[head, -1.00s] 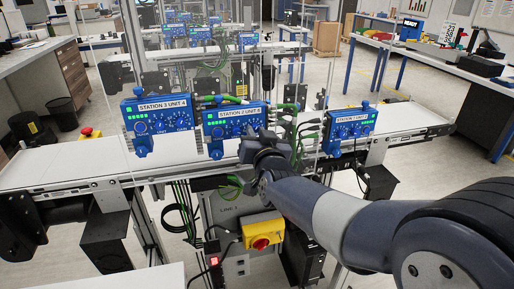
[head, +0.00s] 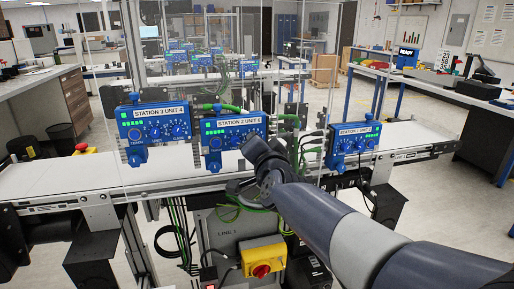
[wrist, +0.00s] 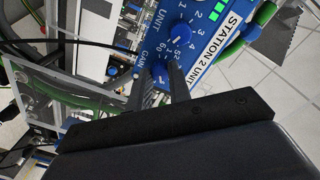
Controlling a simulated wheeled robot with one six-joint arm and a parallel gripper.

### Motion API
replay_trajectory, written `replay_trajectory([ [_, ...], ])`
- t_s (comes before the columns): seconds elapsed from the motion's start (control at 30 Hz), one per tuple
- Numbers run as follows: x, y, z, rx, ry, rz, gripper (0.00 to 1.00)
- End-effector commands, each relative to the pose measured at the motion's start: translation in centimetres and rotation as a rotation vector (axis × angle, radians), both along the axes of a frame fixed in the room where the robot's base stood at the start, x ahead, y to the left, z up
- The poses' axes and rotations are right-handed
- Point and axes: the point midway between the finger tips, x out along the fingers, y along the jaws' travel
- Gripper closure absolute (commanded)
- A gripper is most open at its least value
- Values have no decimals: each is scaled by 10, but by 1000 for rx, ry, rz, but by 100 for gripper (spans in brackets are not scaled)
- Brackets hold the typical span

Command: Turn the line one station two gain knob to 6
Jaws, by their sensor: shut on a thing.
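The station 2 unit (head: 233,123) is a blue box with a white label, green lights and blue knobs, mounted above the line one conveyor. In the wrist view its panel (wrist: 203,62) is tilted and close. The blue gain knob (wrist: 160,72), beside the printed word GAIN, sits between the fingertips of my gripper (wrist: 161,78), which is shut on it. The fingers partly cover the knob and its scale, so its setting is unclear. The unit knob (wrist: 180,33) is just beyond it. In the head view my gripper (head: 254,147) hides the gain knob.
The station 3 unit (head: 156,129) is to the left and the station 1 unit (head: 352,141) to the right. Green and black cables run close beside the gripper. A yellow box with a red switch (head: 262,262) is below the belt (head: 65,176).

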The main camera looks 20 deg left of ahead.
Motion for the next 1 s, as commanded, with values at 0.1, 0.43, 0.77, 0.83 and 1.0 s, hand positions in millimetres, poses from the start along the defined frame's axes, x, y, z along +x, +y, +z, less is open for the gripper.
replay_trajectory([
  [0.1,0,0,1,7,1,0,100],
  [0.43,0,0,2,8,1,-1,80],
  [0.77,0,0,1,6,2,0,59],
  [0.83,0,0,1,6,2,0,59],
  [1.0,-3,-1,1,6,2,0,59],
])
